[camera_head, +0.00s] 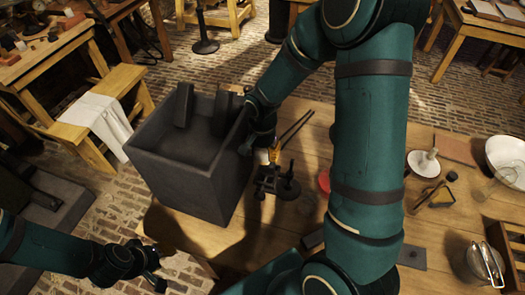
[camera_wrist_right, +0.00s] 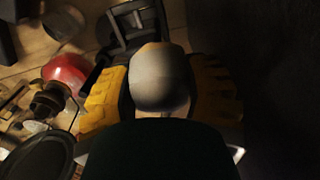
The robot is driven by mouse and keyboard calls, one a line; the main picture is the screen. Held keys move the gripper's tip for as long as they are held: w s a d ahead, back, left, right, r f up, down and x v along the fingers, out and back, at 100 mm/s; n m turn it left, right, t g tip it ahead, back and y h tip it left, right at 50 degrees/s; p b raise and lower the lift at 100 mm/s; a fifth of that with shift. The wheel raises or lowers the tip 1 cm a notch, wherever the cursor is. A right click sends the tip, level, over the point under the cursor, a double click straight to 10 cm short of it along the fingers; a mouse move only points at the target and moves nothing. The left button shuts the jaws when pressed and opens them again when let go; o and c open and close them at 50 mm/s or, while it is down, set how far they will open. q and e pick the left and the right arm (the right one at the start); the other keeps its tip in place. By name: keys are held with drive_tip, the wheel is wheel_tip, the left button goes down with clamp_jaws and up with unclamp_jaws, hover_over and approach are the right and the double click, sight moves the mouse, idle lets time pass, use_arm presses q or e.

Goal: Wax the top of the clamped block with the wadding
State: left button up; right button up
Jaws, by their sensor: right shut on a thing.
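My right gripper (camera_head: 265,157) is above the table, beside the dark box. In the right wrist view, its yellow finger pads (camera_wrist_right: 160,95) are shut on a rounded grey-white thing (camera_wrist_right: 161,75), which looks like the wadding. A dark clamp-like frame (camera_wrist_right: 138,20) shows just beyond it; in the head view a black clamp (camera_head: 269,182) stands just below the gripper. I cannot make out the clamped block, nor whether the wadding touches it. My left gripper (camera_head: 153,270) is at the lower left, away from the clamp; its fingers are too dark to read.
A large dark open box (camera_head: 175,165) stands left of the right gripper. A red thing (camera_head: 324,181) is right of the clamp. A white dish (camera_head: 424,164), a bowl (camera_head: 508,155) and a glass jar (camera_head: 480,262) stand on the table (camera_head: 225,245) at the right.

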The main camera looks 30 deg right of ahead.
drive_tip(key=shift+f+b, duration=0.45)
drive_tip(key=shift+f, duration=0.05)
drive_tip(key=s+d, duration=0.2)
drive_tip(key=s, duration=0.1)
drive_tip(key=shift+d+r, duration=0.2)
drive_tip(key=shift+d, duration=0.1)
drive_tip(key=shift+w+a, duration=0.1)
drive_tip(key=shift+w, duration=0.05)
drive_tip(key=shift+w+a+b, duration=0.3)
drive_tip(key=shift+w, duration=0.05)
drive_tip(key=shift+w+a+r, duration=0.1)
drive_tip(key=shift+w+a, duration=0.8)
drive_tip(key=shift+w, duration=0.15)
drive_tip(key=shift+r, duration=0.1)
